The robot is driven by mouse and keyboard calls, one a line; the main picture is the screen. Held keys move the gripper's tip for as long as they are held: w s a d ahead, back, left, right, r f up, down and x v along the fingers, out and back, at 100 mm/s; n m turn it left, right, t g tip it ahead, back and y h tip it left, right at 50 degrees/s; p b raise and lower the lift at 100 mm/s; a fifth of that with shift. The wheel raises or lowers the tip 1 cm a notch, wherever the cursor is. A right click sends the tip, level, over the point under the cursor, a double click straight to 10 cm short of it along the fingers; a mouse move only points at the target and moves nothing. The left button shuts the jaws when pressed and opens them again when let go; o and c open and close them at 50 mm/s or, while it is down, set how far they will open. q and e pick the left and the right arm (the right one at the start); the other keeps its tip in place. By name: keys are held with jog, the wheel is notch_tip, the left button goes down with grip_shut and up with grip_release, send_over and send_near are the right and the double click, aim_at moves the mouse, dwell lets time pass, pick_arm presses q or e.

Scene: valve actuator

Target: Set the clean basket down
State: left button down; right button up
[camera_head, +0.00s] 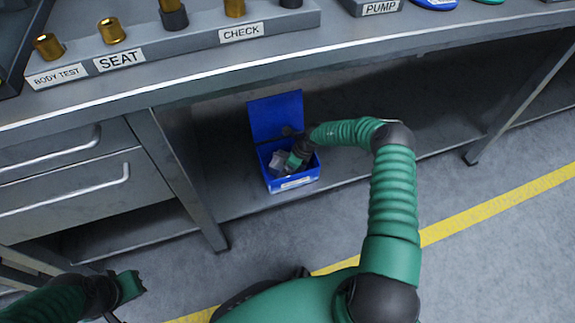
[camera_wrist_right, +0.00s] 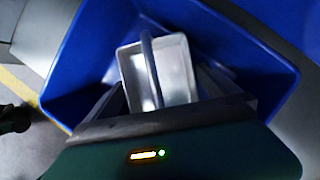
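The clean basket (camera_wrist_right: 178,62), a small pale metal tray with a grey arched handle (camera_wrist_right: 150,62), is inside an open blue bin (camera_wrist_right: 78,62). In the head view the basket (camera_head: 279,160) shows only as a small pale shape in the blue bin (camera_head: 293,184). My right gripper (camera_head: 291,160) reaches down into the bin. In the right wrist view its fingers (camera_wrist_right: 160,80) are spread apart on either side of the basket, with the handle between them and not visibly clamped. My left gripper (camera_head: 138,285) is low at the left, away from the bin; its finger opening is unclear.
The bin stands on a lower metal shelf (camera_head: 350,165) under the workbench (camera_head: 330,55), its lid (camera_head: 276,115) raised behind. Drawers (camera_head: 70,175) and a table leg (camera_head: 185,180) are to the left. Labelled stands with brass parts (camera_head: 112,30) line the bench top. Floor in front is clear.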

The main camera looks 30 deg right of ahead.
jog(key=p+v, duration=0.7)
jog(key=v, duration=0.4)
jog(key=shift+r, duration=0.35)
jog(key=shift+d+r, duration=0.1)
jog(key=shift+r, duration=0.1)
jog(key=shift+s, duration=0.1)
